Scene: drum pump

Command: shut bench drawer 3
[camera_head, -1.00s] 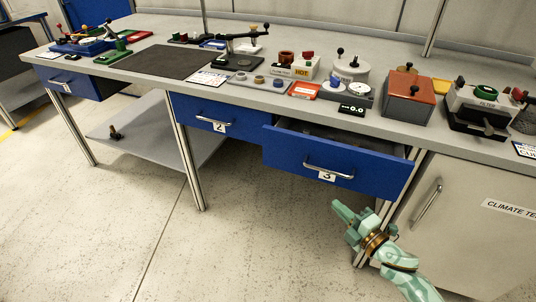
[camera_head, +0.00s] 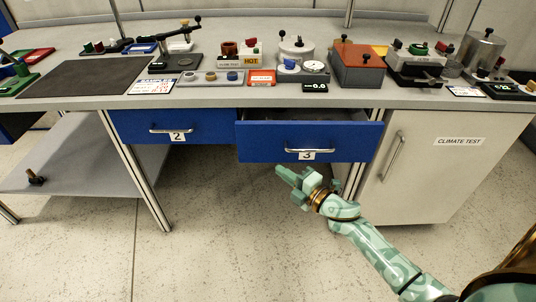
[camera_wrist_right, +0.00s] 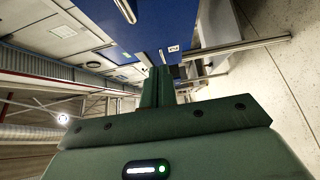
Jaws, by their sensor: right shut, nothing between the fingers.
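Bench drawer 3 (camera_head: 265,144) is blue, with a silver bar handle (camera_head: 309,152) and a white label 3 below the handle. It stands pulled out from the bench, and its open top shows. My right gripper (camera_head: 280,171) is below and in front of the drawer front, apart from it in the head view, its fingers closed together and empty. In the right wrist view the closed fingers (camera_wrist_right: 157,70) point toward blue drawer fronts (camera_wrist_right: 150,22). My left gripper does not show.
Drawer 2 (camera_head: 195,127) beside it is shut. The grey bench top (camera_head: 215,101) holds several devices, including an orange-topped box (camera_head: 358,58). A white cabinet marked CLIMATE TEST (camera_head: 432,180) stands right of the drawer. The floor in front is clear.

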